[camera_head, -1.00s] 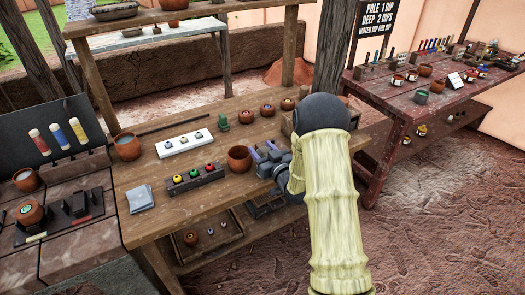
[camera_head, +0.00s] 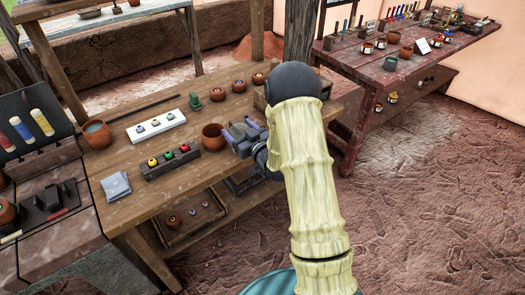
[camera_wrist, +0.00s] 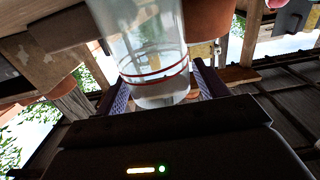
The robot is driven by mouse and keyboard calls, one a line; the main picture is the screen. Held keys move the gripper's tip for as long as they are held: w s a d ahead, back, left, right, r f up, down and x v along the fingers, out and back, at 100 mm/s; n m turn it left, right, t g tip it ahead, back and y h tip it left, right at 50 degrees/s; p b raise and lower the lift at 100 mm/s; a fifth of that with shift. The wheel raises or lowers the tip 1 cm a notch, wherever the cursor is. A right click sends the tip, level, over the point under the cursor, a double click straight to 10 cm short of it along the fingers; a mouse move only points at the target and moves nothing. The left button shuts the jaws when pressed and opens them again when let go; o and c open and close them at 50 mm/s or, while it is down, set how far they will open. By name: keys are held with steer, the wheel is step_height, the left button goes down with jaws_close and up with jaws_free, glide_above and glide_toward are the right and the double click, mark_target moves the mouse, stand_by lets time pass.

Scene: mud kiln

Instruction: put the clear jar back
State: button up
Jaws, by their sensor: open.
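The clear jar (camera_wrist: 150,50) shows close up in the wrist view, with a red line around it and what looks like clear liquid low inside. It stands between the two spread fingers of my gripper (camera_wrist: 158,88). I cannot tell whether either finger touches it. In the head view my gripper (camera_head: 240,130) is open at the right part of the wooden bench (camera_head: 110,188), just right of a brown clay pot (camera_head: 213,138). I cannot make out the jar there.
A white strip with small pots (camera_head: 157,127), a dark block with coloured pots (camera_head: 170,163) and a grey cloth (camera_head: 116,186) lie on the bench. Several small bowls and a green object (camera_head: 194,103) stand behind. A red-brown table (camera_head: 360,65) is at the right.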

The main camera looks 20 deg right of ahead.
steer(key=p+v, duration=0.2)
steer(key=v, duration=1.3)
steer(key=shift+s+d, duration=0.25)
steer(key=shift+s, duration=0.05)
steer(key=s+a+r+m+g+h, duration=0.1)
steer(key=s+a+r+g+h, duration=0.1)
steer(key=s+g, duration=0.5)
steer(key=s+a+r+m+g+h, duration=0.2)
steer(key=s+a+r+g+h, duration=0.1)
steer(key=s+g, duration=0.4)
steer(key=shift+s+m+g+h, duration=0.3)
steer(key=shift+s, duration=0.15)
